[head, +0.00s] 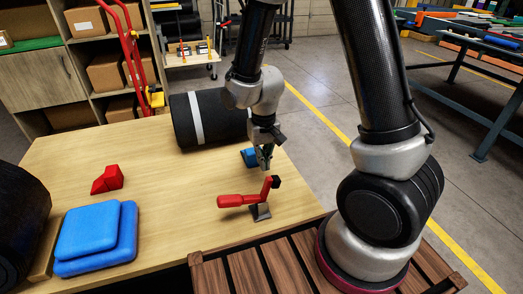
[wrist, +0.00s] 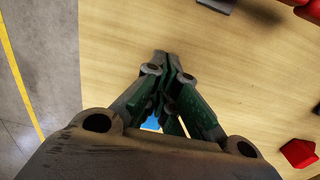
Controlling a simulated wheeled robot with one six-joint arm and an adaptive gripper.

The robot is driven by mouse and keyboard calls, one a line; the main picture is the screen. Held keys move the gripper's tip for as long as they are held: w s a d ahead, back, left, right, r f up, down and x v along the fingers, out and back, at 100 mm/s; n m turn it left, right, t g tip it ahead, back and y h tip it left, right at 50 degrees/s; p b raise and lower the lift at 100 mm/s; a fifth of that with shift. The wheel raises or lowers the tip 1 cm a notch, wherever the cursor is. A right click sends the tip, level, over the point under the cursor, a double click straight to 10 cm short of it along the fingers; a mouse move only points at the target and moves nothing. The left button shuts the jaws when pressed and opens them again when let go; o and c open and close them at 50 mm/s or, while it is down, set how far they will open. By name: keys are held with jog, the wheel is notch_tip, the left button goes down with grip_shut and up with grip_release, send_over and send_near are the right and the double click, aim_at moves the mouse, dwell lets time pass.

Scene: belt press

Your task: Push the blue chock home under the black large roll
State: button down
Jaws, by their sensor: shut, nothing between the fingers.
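The black large roll (head: 182,121) with a white band lies on the wooden table in the head view. The blue chock (head: 249,156) sits at its right front side, partly hidden by my gripper; I cannot tell whether it touches the roll. My gripper (head: 264,166) points down beside the chock, on its right, with the fingers shut and empty. In the wrist view my gripper's fingers (wrist: 162,57) meet at the tips. A small patch of the blue chock (wrist: 151,123) shows between the finger links.
A red-handled clamp (head: 231,201) stands in front of my gripper. A red chock (head: 107,179), blue pads (head: 85,235) and another dark roll (head: 20,225) are at the left. The table's right edge is close to my gripper. Bare tabletop (head: 165,190) lies in the middle.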

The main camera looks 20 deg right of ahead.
aim_at(251, 152)
notch_tip(251, 152, down, 4)
jog(key=shift+s, duration=0.1)
jog(key=w, duration=0.3)
jog(key=shift+w+f, duration=0.1)
jog(key=shift+f, duration=0.15)
jog(key=shift+w, duration=0.45)
jog(key=w, duration=0.8)
jog(key=shift+w+d, duration=0.1)
jog(key=shift+w, duration=0.3)
jog(key=shift+s, duration=0.1)
